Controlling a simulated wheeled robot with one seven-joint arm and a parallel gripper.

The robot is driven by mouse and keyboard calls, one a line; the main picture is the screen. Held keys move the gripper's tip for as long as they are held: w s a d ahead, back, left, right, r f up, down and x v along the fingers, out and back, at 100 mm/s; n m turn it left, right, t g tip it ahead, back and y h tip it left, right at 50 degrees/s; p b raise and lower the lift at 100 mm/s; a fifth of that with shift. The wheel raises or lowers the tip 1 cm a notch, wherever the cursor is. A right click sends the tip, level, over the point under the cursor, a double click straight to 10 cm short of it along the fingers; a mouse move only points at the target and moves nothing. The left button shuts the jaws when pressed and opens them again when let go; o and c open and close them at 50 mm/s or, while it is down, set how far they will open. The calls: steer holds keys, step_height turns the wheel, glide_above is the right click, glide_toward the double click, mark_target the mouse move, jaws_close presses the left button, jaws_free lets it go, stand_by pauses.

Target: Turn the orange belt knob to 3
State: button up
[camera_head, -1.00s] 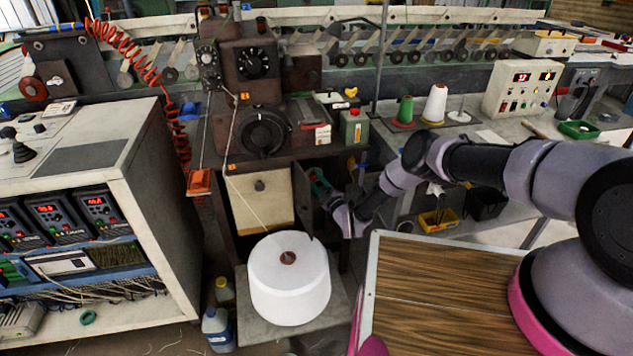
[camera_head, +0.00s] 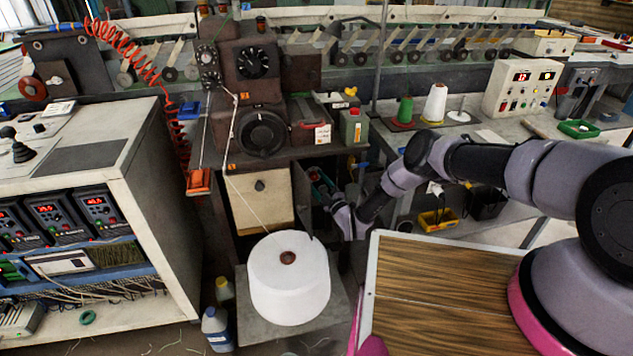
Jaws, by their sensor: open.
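The brown machine head at the back carries a black dial with white marks (camera_head: 252,63), two small dials (camera_head: 208,56) on its left and a large black round knob (camera_head: 262,132) below. Small orange tags sit near these controls. I cannot tell which control is the orange belt knob, nor read any setting. An orange block (camera_head: 199,181) hangs at the machine's left. My arm bends down to the dark space right of the cream panel. My gripper (camera_head: 319,186) is small and dark there, below the large knob and apart from it; its open fingers are hard to make out.
A white yarn cone (camera_head: 289,290) stands on a low grey stand, its thread running up to the machine. A control cabinet (camera_head: 150,190) stands at left, a wood-topped panel (camera_head: 440,285) in front of me.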

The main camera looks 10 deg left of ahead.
steer(key=v, duration=1)
